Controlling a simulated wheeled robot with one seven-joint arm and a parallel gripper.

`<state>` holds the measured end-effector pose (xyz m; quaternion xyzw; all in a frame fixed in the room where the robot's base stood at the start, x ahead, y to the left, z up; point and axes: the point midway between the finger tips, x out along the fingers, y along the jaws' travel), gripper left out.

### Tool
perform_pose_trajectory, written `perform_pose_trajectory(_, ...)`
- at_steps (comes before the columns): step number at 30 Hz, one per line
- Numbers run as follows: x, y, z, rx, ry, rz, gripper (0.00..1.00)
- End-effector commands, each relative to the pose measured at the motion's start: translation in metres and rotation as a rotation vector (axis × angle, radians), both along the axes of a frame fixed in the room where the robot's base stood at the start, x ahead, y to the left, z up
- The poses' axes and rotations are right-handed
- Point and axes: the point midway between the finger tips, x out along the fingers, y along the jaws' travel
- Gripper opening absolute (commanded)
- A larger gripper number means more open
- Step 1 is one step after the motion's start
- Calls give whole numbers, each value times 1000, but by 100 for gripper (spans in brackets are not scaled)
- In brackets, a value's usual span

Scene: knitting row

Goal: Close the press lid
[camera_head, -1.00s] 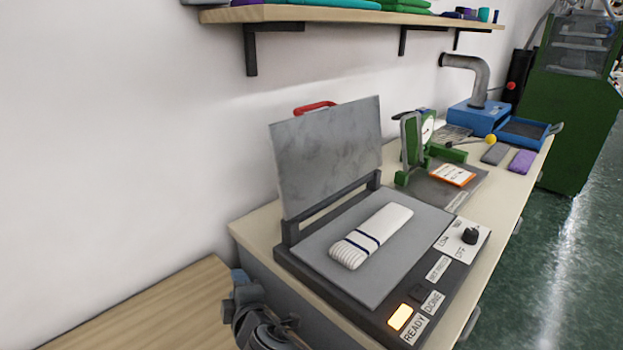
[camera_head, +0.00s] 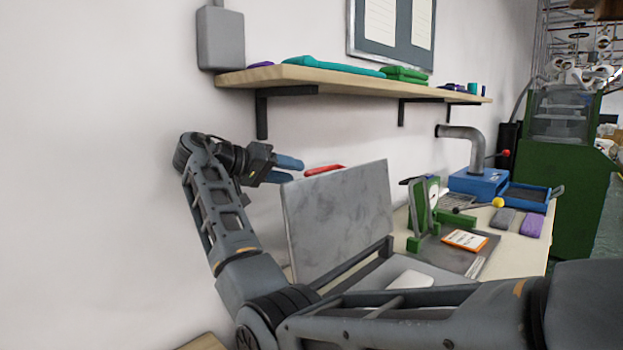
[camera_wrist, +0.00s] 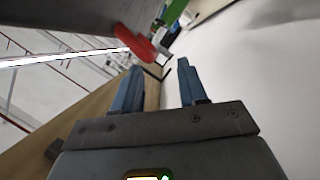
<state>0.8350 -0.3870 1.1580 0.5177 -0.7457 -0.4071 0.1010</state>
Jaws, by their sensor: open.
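The press lid (camera_head: 340,218) is a grey metal plate standing up, open, at the rear of the press. Its red handle (camera_head: 324,170) is on the top edge; it also shows in the wrist view (camera_wrist: 138,43), ahead of the fingers. My gripper (camera_head: 288,170) is open and empty, with blue fingers, just left of the handle and apart from it. It also shows in the wrist view (camera_wrist: 155,80). The white folded knit piece (camera_head: 410,279) lies on the press bed (camera_head: 375,275). My arm hides most of the bed and the control panel.
A wooden shelf (camera_head: 300,75) with folded cloth is on the wall above my gripper. Right of the press are a green gauge stand (camera_head: 423,205), an orange-edged card (camera_head: 464,240) and a blue machine with a pipe (camera_head: 480,182). The wall stands close behind the lid.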

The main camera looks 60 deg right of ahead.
Motion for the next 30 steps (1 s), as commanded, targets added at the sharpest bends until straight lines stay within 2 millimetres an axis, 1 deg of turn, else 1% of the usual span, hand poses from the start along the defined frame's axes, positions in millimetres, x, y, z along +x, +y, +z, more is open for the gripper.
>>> perform_pose_trajectory(1,-3,-2,6,-4,-11,-25,42)
perform_pose_trajectory(3,-6,-4,10,-7,-19,-46,42)
perform_pose_trajectory(7,-9,-6,12,-8,-24,-58,42)
perform_pose_trajectory(11,-14,-15,9,-8,-23,-58,42)
perform_pose_trajectory(21,-38,-56,-5,-6,-23,-55,42)
perform_pose_trajectory(24,-42,-64,-8,-8,-22,-54,42)
perform_pose_trajectory(30,-45,-69,-10,-7,-23,-53,42)
